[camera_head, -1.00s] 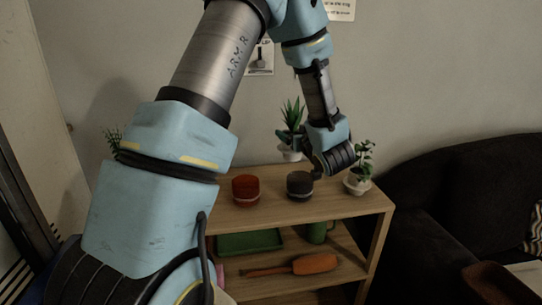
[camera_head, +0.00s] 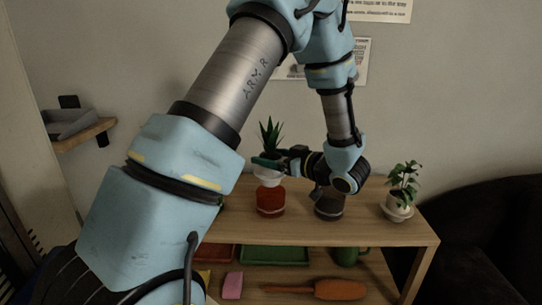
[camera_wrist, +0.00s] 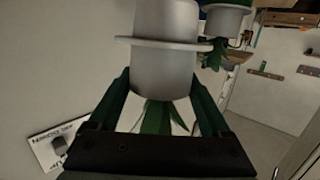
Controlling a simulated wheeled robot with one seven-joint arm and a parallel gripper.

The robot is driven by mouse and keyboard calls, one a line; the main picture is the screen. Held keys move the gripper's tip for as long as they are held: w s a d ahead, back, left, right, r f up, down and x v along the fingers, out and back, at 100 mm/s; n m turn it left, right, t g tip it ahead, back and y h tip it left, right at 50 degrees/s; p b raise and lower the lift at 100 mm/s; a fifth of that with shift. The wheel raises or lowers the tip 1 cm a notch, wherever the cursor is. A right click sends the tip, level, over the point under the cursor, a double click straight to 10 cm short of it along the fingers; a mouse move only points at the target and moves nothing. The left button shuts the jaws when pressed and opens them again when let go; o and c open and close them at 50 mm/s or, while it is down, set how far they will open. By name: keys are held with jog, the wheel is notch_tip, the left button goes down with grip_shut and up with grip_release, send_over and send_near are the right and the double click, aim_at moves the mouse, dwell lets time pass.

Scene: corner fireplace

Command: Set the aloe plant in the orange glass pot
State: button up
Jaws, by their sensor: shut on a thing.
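The aloe plant (camera_head: 270,137), with spiky green leaves in a white pot (camera_head: 267,174), is upright in the head view. My gripper (camera_head: 268,163) reaches in from the right and is shut on the white pot. The orange glass pot (camera_head: 271,202) stands on the wooden shelf directly below it. The white pot's bottom meets the orange pot's rim in the picture; I cannot tell whether it touches or is inside. In the wrist view the white pot (camera_wrist: 165,70) and aloe leaves (camera_wrist: 158,118) appear upside down between my fingers.
A dark glass pot (camera_head: 329,205) stands just right of the orange one, under my wrist. A leafy plant in a white pot (camera_head: 398,206) stands at the right of the shelf top (camera_head: 365,228). A green tray (camera_head: 275,254) is on the tier below.

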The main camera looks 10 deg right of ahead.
aim_at(271, 177)
jog(key=shift+f+b, duration=1.5)
jog(key=shift+f, duration=1)
jog(key=shift+f+b, duration=0.45)
jog(key=shift+f, duration=0.15)
jog(key=o, duration=0.8)
jog(key=shift+d, duration=0.1)
